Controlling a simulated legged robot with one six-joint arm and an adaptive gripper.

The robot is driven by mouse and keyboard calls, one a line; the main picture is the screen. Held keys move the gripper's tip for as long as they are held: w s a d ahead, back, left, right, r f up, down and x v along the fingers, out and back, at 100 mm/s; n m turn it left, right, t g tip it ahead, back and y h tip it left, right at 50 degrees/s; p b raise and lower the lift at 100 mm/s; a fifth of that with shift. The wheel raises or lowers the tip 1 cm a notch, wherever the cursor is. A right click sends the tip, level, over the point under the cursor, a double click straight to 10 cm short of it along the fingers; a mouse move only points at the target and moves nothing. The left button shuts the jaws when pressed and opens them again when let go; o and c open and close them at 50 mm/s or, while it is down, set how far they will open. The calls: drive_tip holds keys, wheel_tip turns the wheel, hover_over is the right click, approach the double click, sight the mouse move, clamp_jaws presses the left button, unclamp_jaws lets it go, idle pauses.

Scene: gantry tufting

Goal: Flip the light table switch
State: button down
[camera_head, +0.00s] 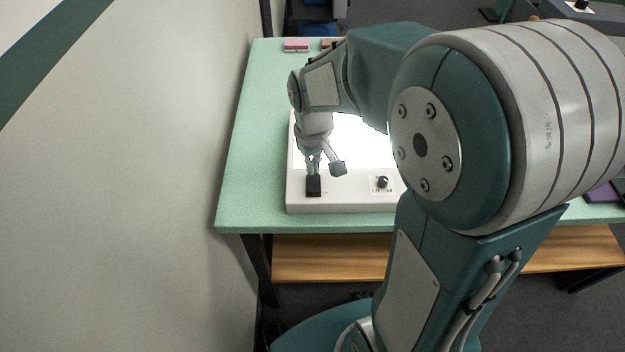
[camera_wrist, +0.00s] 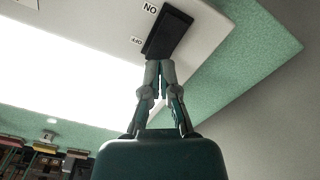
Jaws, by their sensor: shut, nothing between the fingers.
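The light table (camera_head: 300,203) is a white box on a green-topped bench, and its panel (camera_head: 358,150) glows bright white. Its switch (camera_head: 314,187) is a black rocker near the front left corner. In the wrist view the switch (camera_wrist: 174,28) has an ON label and an OFF label beside it, seen upside down. My gripper (camera_head: 314,171) points down at the switch. In the wrist view my gripper (camera_wrist: 160,64) is shut and empty, with its tips at the switch's near end. I cannot tell whether they touch it.
A small dark knob (camera_head: 382,183) sits on the light table's front strip, right of the switch. A pink block (camera_head: 296,45) lies at the bench's back edge. A pale wall (camera_head: 170,180) stands close on the left. The green benchtop (camera_head: 255,140) left of the light table is clear.

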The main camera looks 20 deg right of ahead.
sight(313, 176)
drive_tip(key=shift+f, duration=0.9)
idle(0.5)
drive_tip(key=shift+r, duration=3.5)
